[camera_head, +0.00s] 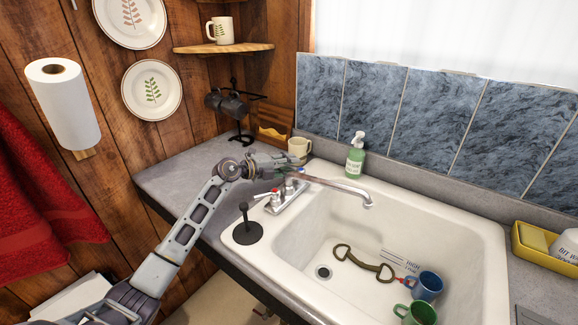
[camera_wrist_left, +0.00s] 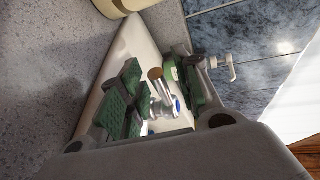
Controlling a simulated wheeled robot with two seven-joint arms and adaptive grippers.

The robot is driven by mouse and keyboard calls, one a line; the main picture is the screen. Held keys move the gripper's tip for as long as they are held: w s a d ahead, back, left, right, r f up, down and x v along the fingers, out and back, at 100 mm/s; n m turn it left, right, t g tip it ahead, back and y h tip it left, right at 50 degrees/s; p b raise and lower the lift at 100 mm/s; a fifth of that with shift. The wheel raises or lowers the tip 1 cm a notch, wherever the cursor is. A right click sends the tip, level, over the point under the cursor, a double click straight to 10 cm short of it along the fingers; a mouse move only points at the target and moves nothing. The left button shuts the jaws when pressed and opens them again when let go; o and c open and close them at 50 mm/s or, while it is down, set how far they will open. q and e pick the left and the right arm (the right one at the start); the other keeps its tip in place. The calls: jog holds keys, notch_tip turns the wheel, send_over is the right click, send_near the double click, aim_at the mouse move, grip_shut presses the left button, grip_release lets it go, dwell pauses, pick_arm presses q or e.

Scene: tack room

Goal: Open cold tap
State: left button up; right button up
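The tap (camera_head: 288,196) stands on the sink's left rim, its spout reaching over the basin. A red-marked handle (camera_head: 275,192) is at its near end. The cold tap handle, with a blue mark (camera_head: 290,182), is at the far end, partly hidden by my gripper. My left gripper (camera_head: 290,168) is just above and behind the cold handle. In the left wrist view its green-padded fingers (camera_wrist_left: 162,96) are apart, with metal tap parts and a blue-marked handle (camera_wrist_left: 178,104) showing between and beyond them. Contact cannot be told. My right gripper is out of view.
The white sink (camera_head: 470,225) holds a brown two-ringed item (camera_head: 362,263), a blue mug (camera_head: 428,286) and a green mug (camera_head: 420,313). A black plunger-like item (camera_head: 247,230) stands on the near rim. A soap bottle (camera_head: 355,158) and cream mug (camera_head: 299,147) stand behind the tap.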

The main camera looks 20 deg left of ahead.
pick_arm(q)
grip_shut()
